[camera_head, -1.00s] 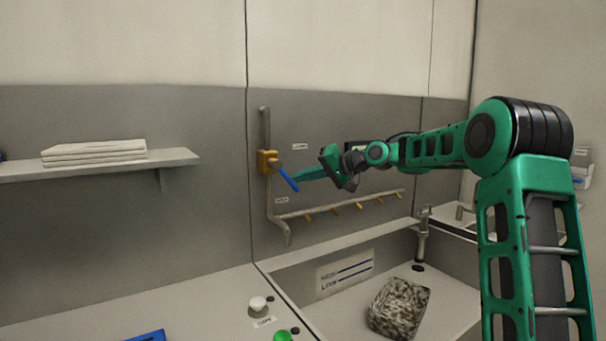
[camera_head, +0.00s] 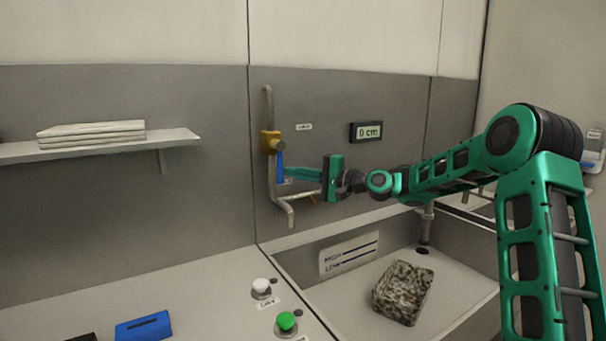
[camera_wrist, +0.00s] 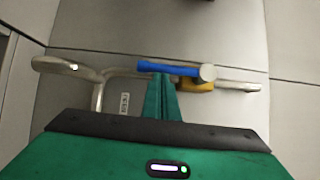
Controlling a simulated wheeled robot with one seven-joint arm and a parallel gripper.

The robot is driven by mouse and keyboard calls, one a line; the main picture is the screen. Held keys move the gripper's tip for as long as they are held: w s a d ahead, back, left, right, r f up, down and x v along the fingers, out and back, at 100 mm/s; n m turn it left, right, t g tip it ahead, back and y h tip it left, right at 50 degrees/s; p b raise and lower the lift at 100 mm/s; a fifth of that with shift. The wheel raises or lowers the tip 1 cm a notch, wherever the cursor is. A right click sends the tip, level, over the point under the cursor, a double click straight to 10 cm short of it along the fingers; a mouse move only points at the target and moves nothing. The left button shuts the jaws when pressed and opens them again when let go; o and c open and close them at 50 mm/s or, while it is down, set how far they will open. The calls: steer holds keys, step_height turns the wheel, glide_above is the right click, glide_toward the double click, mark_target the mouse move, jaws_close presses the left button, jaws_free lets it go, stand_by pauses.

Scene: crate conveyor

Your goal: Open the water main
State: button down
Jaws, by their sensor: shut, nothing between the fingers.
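The water main valve (camera_head: 270,142) is a yellow body on a vertical beige pipe (camera_head: 267,105) on the grey back wall. Its blue lever (camera_head: 280,167) hangs almost straight down, along the pipe. In the wrist view the blue lever (camera_wrist: 165,68) lies across the picture, with the yellow body (camera_wrist: 195,84) behind its round end. My gripper (camera_head: 288,174) is shut and empty, its green fingertips at the lever's lower half. In the wrist view the fingertips (camera_wrist: 161,80) overlap the lever's edge; whether they touch it I cannot tell.
A display (camera_head: 366,132) reads 0 cm on the wall. Below is a basin with a speckled block (camera_head: 402,292) and a tap (camera_head: 427,222). White (camera_head: 261,286) and green (camera_head: 286,321) buttons and a blue box (camera_head: 143,327) are on the counter. A shelf (camera_head: 100,147) is at left.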

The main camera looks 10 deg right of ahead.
steer(key=shift+a, duration=0.2)
stand_by(0.4)
steer(key=w+d+v, duration=0.2)
steer(key=v, duration=1.1)
steer(key=shift+w, duration=0.25)
